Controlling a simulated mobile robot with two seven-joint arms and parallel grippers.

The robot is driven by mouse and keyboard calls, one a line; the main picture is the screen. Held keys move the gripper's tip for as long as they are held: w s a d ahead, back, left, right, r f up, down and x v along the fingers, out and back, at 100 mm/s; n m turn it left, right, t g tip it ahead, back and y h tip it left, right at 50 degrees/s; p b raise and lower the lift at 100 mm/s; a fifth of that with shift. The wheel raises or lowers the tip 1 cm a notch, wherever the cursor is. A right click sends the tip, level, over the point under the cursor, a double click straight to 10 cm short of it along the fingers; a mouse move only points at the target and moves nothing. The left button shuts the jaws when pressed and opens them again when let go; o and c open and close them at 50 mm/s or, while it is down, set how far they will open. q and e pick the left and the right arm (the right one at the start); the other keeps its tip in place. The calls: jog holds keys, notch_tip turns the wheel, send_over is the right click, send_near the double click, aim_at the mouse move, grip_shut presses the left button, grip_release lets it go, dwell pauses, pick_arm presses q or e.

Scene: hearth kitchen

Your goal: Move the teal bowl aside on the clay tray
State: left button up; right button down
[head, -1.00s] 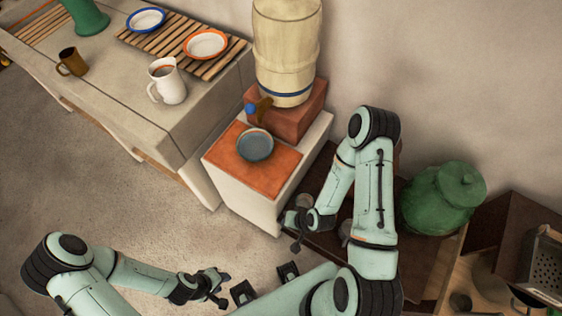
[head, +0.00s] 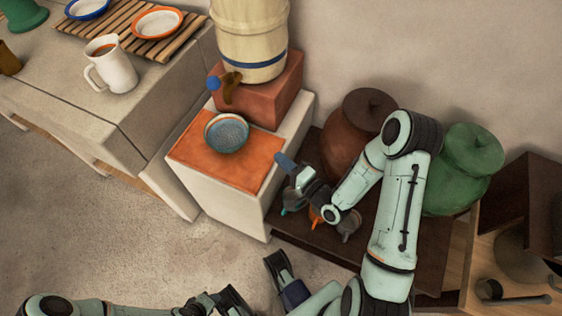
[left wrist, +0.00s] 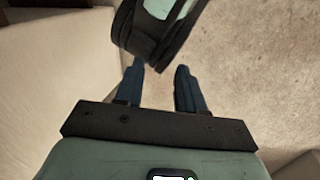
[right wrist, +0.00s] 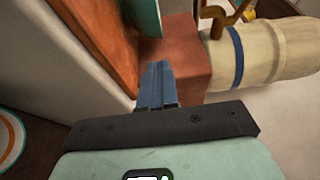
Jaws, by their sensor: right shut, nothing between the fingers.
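The teal bowl (head: 226,134) stands upright on the clay tray (head: 250,172), near the tray's back corner by the brick-red block. My right gripper (head: 281,160) is shut and empty at the tray's right edge, apart from the bowl. In the right wrist view its closed blue fingers (right wrist: 157,85) point toward the block, with the tray (right wrist: 100,40) to their left. A teal edge at the top there looks like the bowl (right wrist: 145,15). My left gripper is low in the head view and hard to make out; in the left wrist view its fingers (left wrist: 158,85) are apart and empty.
A cream water vessel (head: 250,40) with a spigot (head: 230,88) stands on the brick-red block (head: 265,95) behind the bowl. A brown jar (head: 350,135) and a green jar (head: 465,165) stand right. The tray's front is bare. A white mug (head: 110,65) is on the left counter.

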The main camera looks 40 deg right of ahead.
aim_at(224, 151)
jog(key=w, duration=0.4)
jog(key=w+a, duration=0.1)
jog(key=w, duration=0.1)
jog(key=shift+b, duration=0.3)
jog(key=w+a, duration=0.2)
jog(key=shift+w+a+f, duration=0.1)
jog(key=shift+w+a, duration=0.1)
jog(key=shift+a, duration=0.1)
pick_arm(q)
jog(key=shift+w+a+f+t+b, duration=0.15)
jog(key=shift+w+a+f+t, duration=0.1)
jog(key=shift+w+f, duration=0.2)
jog(key=shift+w+a+f+t+b, duration=0.15)
jog(key=shift+w+a+f, duration=0.15)
jog(key=shift+w, duration=0.25)
pick_arm(e)
jog(key=shift+w+a, duration=0.25)
jog(key=shift+a, duration=0.1)
